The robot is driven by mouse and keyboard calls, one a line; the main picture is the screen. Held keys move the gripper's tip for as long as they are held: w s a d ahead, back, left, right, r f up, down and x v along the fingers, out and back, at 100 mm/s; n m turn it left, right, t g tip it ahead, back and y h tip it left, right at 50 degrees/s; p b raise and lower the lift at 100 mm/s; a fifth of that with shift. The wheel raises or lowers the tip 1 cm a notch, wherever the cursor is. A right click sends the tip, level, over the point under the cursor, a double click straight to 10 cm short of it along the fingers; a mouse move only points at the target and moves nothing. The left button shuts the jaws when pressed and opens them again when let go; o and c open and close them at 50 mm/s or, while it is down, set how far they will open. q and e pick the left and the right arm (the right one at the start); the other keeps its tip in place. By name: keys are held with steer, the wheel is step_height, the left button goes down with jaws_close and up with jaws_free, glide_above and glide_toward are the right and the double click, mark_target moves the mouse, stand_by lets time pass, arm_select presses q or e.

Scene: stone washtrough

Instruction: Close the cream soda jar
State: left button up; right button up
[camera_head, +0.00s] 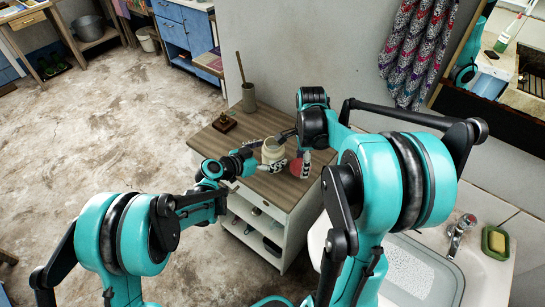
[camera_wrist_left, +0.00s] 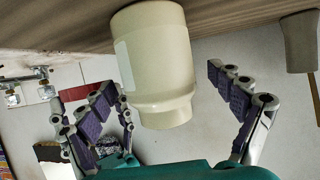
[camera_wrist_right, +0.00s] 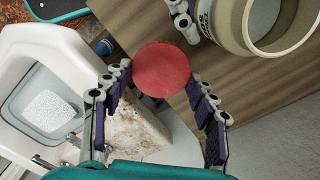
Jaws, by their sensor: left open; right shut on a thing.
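The cream soda jar (camera_head: 272,151) stands upright on the wooden top of a small white cabinet. Its mouth is open, and I see into it in the right wrist view (camera_wrist_right: 275,25). The jar also shows in the left wrist view (camera_wrist_left: 155,62), where the picture is upside down. My left gripper (camera_wrist_left: 166,85) is open, with its fingers spread on either side of the jar and gaps visible between. My right gripper (camera_wrist_right: 160,80) is shut on the round red lid (camera_wrist_right: 162,68). The lid is held beside the jar, to its right in the head view (camera_head: 297,168), apart from the mouth.
A grey cup (camera_head: 248,98) with a stick and a small brown object (camera_head: 224,122) stand toward the cabinet's back left. A wall rises behind the cabinet. A sink with a tap (camera_head: 461,226) and a green soap dish (camera_head: 495,242) lies at right.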

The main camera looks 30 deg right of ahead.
arm_select(q)
steer(key=shift+w+d+f, duration=0.15)
steer(key=shift+d+f, duration=0.15)
steer(key=shift+d, duration=0.35)
arm_select(e)
steer(key=shift+f, duration=0.25)
arm_select(q)
steer(key=shift+r, duration=0.1)
steer(key=c, duration=1.7)
step_height(320, 180, up, 10)
steer(key=p, duration=0.3)
arm_select(e)
step_height(320, 180, up, 4)
steer(key=shift+f, duration=0.15)
